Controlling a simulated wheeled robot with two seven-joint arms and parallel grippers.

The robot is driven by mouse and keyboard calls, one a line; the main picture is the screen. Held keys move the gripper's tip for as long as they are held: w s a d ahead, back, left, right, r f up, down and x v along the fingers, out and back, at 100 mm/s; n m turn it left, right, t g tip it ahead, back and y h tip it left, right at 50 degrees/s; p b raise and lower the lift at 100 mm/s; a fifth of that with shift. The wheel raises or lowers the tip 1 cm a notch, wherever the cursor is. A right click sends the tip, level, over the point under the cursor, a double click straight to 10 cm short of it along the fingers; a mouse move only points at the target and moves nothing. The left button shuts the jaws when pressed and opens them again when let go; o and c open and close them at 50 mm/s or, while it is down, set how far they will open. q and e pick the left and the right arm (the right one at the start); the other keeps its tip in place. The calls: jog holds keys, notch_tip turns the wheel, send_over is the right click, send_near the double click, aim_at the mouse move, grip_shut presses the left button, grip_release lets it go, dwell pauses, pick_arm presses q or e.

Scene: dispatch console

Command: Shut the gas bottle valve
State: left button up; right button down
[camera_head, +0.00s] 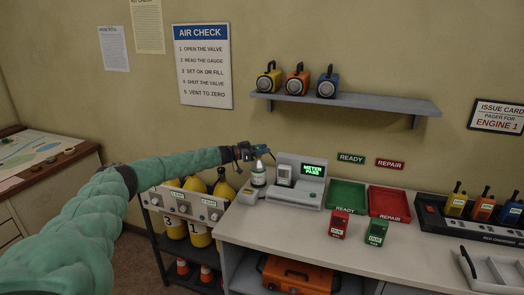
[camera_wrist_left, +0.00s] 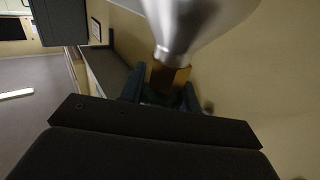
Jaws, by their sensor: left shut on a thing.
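A small pale gas bottle (camera_head: 258,177) with a green mark stands upright on the bench, left of the grey test station (camera_head: 308,196). The station's screen (camera_head: 313,170) reads "METER PASS" in green. My left gripper (camera_head: 261,154) is at the top of the bottle, coming in from the left. In the left wrist view the fingers (camera_wrist_left: 160,98) are shut on a brass-coloured valve piece (camera_wrist_left: 170,77) beside the silvery bottle shoulder (camera_wrist_left: 190,25). The fingers hide part of the valve, and I cannot tell how far it is turned. My right gripper is out of view.
Green (camera_head: 346,193) and red (camera_head: 389,203) trays, two small pagers and a charging rack (camera_head: 433,222) lie to the right. Yellow cylinders (camera_head: 224,187) stand behind a gauge panel at left. A shelf (camera_head: 350,103) hangs above.

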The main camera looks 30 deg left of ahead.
pick_arm(q)
jog(key=shift+r+m+g+h, duration=0.15)
jog(key=shift+m+g+h, duration=0.35)
jog(key=shift+h, duration=0.1)
jog(key=o, duration=0.8)
jog(key=shift+o, duration=0.9)
jog(key=shift+s+a+b, duration=0.15)
jog(key=shift+s+b, duration=0.05)
jog(key=shift+b, duration=0.15)
jog(key=shift+s+a+f, duration=0.2)
jog(key=shift+a+f, duration=0.05)
jog(key=b+v, duration=0.2)
jog(key=v, duration=0.4)
jog(key=shift+s+a+b, duration=0.25)
jog(key=shift+b, duration=0.15)
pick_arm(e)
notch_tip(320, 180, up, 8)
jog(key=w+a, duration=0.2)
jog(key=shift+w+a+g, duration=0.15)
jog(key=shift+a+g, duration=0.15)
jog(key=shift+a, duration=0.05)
pick_arm(q)
jog(key=shift+r, duration=0.15)
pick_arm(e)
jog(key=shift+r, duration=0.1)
